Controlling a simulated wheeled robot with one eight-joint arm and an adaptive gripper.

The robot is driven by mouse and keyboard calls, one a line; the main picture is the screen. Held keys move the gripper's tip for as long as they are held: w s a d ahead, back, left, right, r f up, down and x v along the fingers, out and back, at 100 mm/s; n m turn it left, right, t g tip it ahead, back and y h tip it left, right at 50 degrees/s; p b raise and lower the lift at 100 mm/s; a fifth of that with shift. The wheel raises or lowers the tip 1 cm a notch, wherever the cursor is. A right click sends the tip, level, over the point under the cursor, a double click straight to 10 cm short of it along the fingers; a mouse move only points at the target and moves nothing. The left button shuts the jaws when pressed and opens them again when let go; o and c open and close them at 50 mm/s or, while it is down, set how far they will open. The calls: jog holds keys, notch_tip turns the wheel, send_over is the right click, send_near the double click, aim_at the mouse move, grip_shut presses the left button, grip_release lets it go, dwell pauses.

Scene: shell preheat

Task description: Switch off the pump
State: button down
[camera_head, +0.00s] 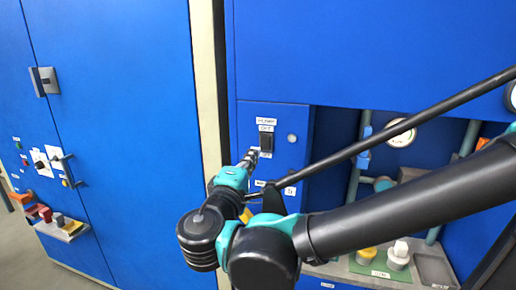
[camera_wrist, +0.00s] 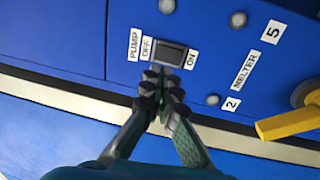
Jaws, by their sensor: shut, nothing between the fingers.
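The pump switch is a black rocker on a blue panel, in the wrist view (camera_wrist: 170,53) and in the head view (camera_head: 266,142). In the wrist view its PUMP and OFF labels (camera_wrist: 140,46) are at its left end and the ON label (camera_wrist: 192,59) is at its right end. My gripper (camera_wrist: 161,76) is shut and empty, its fingertips just below the switch, nearer the OFF end. It also shows in the head view (camera_head: 252,156), just below and left of the switch. I cannot tell whether it touches the switch or which way the rocker is tipped.
A small round lamp (camera_wrist: 238,20) is right of the switch.

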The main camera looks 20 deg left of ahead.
jog(key=s, duration=0.5)
jog(key=shift+s+f, duration=0.2)
jog(key=shift+f, duration=0.1)
jog(key=shift+d, duration=0.1)
